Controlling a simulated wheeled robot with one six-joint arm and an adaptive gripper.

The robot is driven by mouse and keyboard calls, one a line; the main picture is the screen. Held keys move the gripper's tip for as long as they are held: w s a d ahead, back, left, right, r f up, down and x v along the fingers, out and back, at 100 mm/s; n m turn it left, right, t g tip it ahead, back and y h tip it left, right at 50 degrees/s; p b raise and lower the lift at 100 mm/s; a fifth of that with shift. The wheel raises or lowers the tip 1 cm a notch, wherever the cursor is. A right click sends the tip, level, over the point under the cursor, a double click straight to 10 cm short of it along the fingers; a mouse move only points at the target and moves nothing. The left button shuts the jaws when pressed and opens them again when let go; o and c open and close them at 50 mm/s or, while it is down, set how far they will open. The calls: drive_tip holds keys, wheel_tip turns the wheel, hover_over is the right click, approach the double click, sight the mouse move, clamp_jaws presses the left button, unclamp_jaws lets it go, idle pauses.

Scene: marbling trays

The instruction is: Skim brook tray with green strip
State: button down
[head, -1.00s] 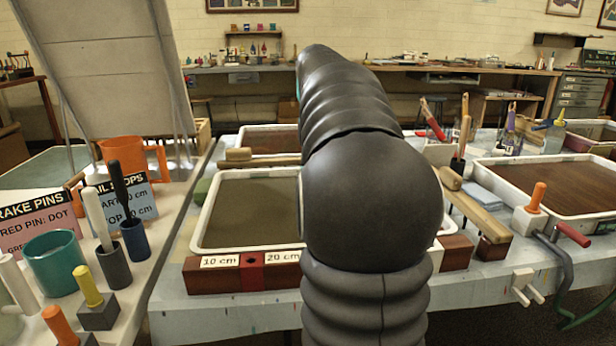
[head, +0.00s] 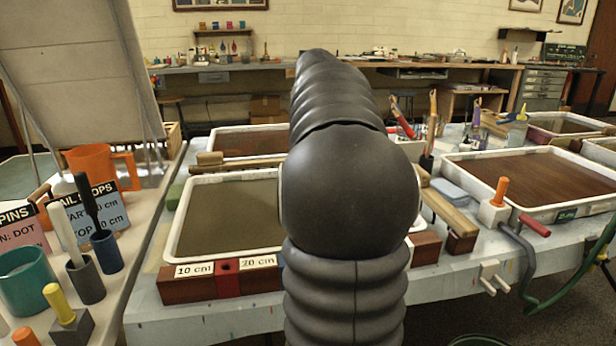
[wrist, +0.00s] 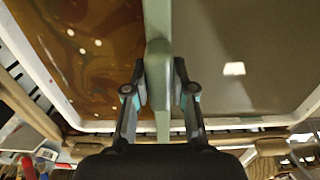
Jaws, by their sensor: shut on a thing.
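My gripper (wrist: 160,88) is shut on the pale green strip (wrist: 157,30) in the wrist view. The strip runs up the picture across a white-rimmed tray (wrist: 240,124). Left of the strip the liquid is amber with swirls and pale spots; right of it the liquid is plain grey-brown. In the head view, a white-rimmed tray (head: 176,235) with a plain grey-brown surface lies ahead, its right part hidden behind my arm. My gripper and the strip are hidden there. I see no readable tray name.
A wooden block marked 10 cm and 20 cm (head: 226,281) lies along the tray's front. A reddish-brown tray (head: 466,204) stands to the right, near an orange-handled clamp (head: 497,205). An orange mug (head: 92,165) and several holders crowd the left table.

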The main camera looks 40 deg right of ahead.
drive_tip(key=shift+s+d, duration=1.35)
drive_tip(key=shift+d, duration=0.85)
drive_tip(key=shift+s+d, duration=1.35)
drive_tip(key=shift+d, duration=0.85)
drive_tip(key=shift+s+d, duration=1.35)
drive_tip(key=shift+d, duration=0.85)
drive_tip(key=shift+d+r, duration=0.1)
drive_tip(key=shift+d, duration=0.05)
drive_tip(key=shift+r, duration=2.35)
drive_tip(key=shift+r, duration=0.1)
wheel_tip(320, 180, up, 4)
drive_tip(key=shift+f, duration=0.1)
drive_tip(key=shift+s, duration=0.1)
